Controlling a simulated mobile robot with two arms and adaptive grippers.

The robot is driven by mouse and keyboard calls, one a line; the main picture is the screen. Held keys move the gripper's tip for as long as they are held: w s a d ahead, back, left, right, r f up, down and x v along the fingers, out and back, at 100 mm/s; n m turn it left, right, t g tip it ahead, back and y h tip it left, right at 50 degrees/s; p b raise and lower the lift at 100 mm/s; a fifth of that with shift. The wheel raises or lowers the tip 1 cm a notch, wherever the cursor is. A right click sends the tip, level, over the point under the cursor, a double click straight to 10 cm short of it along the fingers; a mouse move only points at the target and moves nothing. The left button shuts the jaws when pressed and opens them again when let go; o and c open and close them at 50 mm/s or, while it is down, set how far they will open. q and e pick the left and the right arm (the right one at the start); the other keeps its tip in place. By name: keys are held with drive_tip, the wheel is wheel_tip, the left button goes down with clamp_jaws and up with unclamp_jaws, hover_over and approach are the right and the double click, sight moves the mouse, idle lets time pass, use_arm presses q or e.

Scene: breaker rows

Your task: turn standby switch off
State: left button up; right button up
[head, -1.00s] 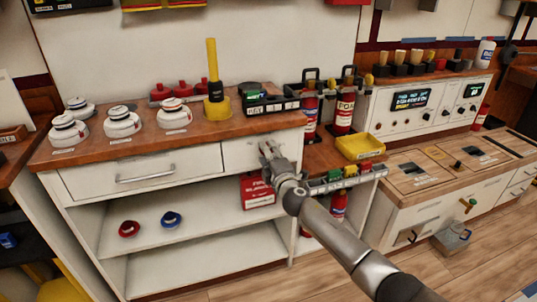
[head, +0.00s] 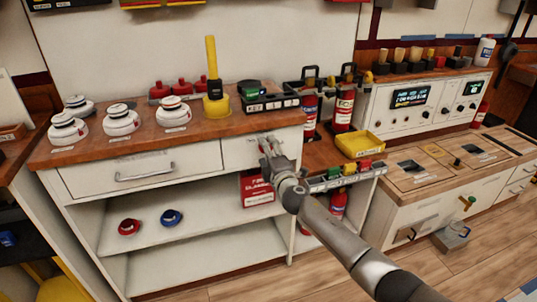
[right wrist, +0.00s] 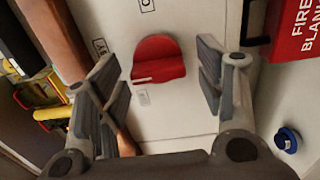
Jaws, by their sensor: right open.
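In the right wrist view a red rounded handle (right wrist: 158,58) with a white mark sits on a white cabinet face, with a small label plate below it. I take it for the standby switch, but its lettering is not readable. My right gripper (right wrist: 166,82) is open, its two fingers apart on either side of the red handle; contact cannot be seen. In the head view my right gripper (head: 267,146) is at the small right-hand drawer front, hiding the handle. My left gripper is not in view.
A red fire blanket box (head: 257,189) hangs just below my right gripper and stands to the right in the wrist view. The wooden counter (head: 214,129) above holds white round devices and a yellow-based post. A yellow tray (head: 360,145) is to the right.

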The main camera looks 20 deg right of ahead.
drive_tip(key=s, duration=1.2)
drive_tip(key=shift+d, duration=0.2)
